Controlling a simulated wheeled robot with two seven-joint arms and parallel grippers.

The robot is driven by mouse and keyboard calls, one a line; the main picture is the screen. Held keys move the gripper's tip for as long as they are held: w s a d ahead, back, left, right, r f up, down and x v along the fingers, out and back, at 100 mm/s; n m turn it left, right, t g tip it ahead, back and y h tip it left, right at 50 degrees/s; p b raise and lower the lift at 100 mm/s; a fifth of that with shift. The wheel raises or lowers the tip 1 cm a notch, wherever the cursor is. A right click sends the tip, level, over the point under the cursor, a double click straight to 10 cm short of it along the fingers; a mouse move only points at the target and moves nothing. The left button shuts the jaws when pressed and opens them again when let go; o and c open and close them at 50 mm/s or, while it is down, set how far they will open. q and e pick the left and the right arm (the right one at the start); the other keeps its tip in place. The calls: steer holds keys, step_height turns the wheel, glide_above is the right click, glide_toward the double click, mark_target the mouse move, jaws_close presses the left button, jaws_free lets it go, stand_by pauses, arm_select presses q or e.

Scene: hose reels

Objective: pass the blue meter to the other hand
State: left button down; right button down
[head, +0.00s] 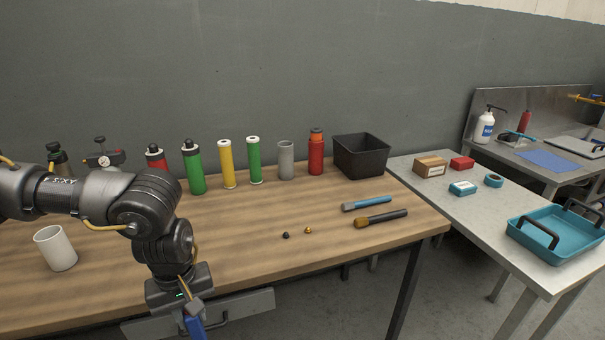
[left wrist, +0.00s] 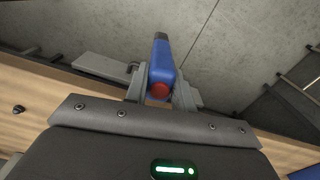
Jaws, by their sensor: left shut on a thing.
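My left gripper (head: 190,310) hangs low at the front edge of the wooden table. It is shut on the blue meter (head: 196,326), of which only a small part shows at the bottom edge of the head view. In the left wrist view the blue meter (left wrist: 162,62) stands between the two fingers of my left gripper (left wrist: 160,90). It has a dark far end and a round red part near the fingers. My right gripper is not in view.
The wooden table (head: 250,225) bears several bottles and cylinders, a black bin (head: 361,155), a blue-handled tool (head: 367,203) and a brush (head: 381,218). A white cup (head: 56,248) stands at the left. A grey bench (head: 470,210) with a teal tray (head: 555,232) stands right.

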arm_select(q)
steer(key=shift+w+a+r, duration=0.1)
steer(key=shift+a+r, duration=0.05)
steer(key=shift+r, duration=0.05)
